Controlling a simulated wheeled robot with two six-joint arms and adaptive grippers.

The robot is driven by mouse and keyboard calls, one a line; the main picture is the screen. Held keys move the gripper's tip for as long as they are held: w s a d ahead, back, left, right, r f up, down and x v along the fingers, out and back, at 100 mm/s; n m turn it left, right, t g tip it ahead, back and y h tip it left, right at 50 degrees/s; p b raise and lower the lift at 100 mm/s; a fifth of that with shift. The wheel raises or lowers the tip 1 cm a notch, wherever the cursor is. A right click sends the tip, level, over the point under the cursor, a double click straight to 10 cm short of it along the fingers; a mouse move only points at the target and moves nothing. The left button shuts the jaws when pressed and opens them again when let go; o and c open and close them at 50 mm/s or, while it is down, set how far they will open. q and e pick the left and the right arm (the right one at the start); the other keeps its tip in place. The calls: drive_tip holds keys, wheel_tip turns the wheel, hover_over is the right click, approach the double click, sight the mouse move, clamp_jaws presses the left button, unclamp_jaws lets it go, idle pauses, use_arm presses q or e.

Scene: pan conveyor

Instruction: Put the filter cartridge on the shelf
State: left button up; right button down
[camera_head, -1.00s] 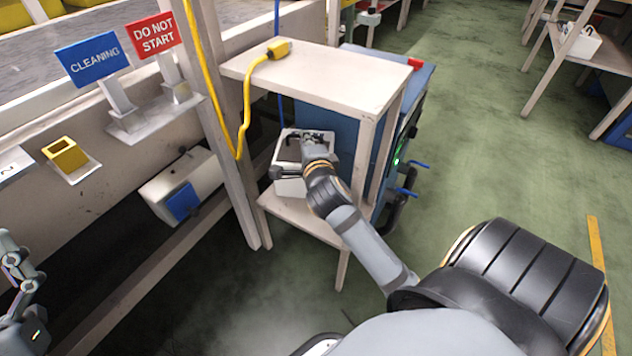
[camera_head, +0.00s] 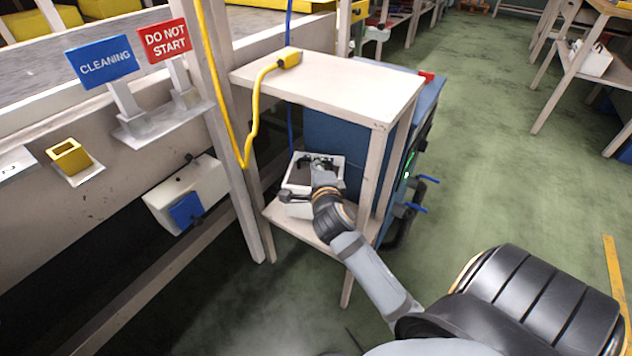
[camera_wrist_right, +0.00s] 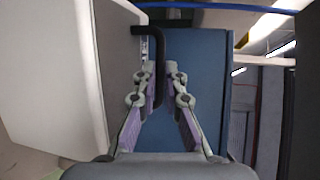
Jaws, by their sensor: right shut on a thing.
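A white box-shaped thing with a dark top and a black handle, apparently the filter cartridge (camera_head: 299,208), is at the lower shelf (camera_head: 290,225) of a pale wooden stand. My right gripper (camera_head: 323,164) reaches in from the front right, at the top of the box. In the right wrist view, the fingers of my right gripper (camera_wrist_right: 160,80) close around a black handle (camera_wrist_right: 158,45). A white panel fills the left of that view. The head view does not clearly show whether the box's underside touches the shelf. My left gripper is out of view.
The stand's top (camera_head: 340,88) overhangs the lower shelf, and its front leg (camera_head: 376,180) is close to my right arm. A yellow cable (camera_head: 255,120) hangs at the left. A blue cabinet (camera_head: 335,140) stands behind. Open floor (camera_head: 490,150) lies to the right.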

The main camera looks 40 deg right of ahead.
drive_tip(key=shift+f+b, duration=1.2)
drive_tip(key=shift+f, duration=1.25)
drive_tip(key=c, duration=1.4)
unclamp_jaws()
drive_tip(key=shift+c, duration=0.2)
